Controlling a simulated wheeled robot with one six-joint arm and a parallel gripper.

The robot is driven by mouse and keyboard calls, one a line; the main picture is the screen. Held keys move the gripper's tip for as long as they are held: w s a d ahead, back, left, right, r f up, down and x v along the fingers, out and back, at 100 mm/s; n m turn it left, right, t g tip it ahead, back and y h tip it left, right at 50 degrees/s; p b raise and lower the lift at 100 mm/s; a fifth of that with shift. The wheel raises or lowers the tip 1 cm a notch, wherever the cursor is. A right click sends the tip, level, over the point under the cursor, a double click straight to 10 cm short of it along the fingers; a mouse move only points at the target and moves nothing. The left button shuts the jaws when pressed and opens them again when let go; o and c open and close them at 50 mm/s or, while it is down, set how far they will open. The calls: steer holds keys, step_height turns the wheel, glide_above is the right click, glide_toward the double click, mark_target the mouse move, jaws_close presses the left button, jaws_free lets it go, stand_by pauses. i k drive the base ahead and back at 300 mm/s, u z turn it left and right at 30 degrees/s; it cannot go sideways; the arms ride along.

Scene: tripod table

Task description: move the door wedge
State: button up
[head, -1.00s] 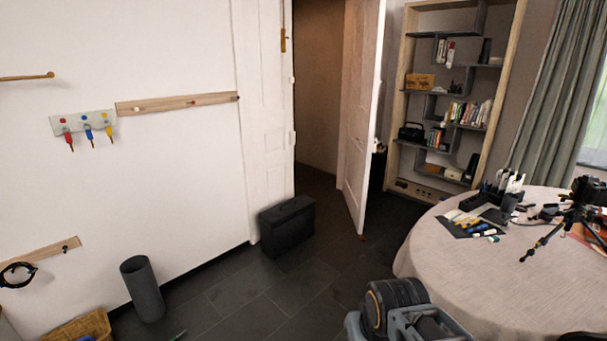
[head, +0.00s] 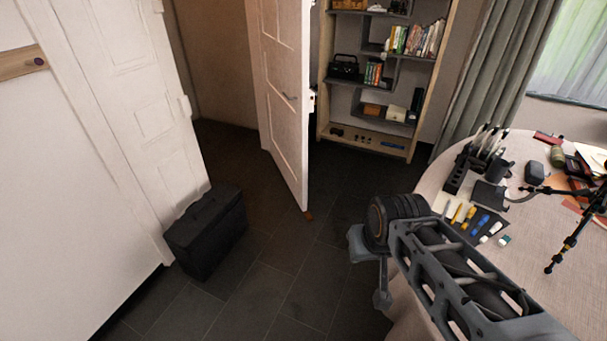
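A small orange-brown piece, which looks like the door wedge (head: 308,215), lies on the dark tile floor at the foot of the open white door (head: 285,100), by its free bottom corner. It is too small to tell whether it touches the door. My arm reaches in from the lower right, and its joint is to the right of the wedge and nearer to me. I cannot make out my gripper's fingers in this view.
A black case (head: 207,232) stands on the floor against the wall by the doorway. The round table (head: 445,290), with tools and a tripod (head: 575,225), is at the right. A bookshelf (head: 375,140) stands behind. Tile floor (head: 275,280) between case and table is clear.

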mark_target(309, 218)
steer(key=u, duration=0.25)
steer(key=i, duration=2.65)
steer(key=u, duration=2.95)
steer(key=k, duration=0.6)
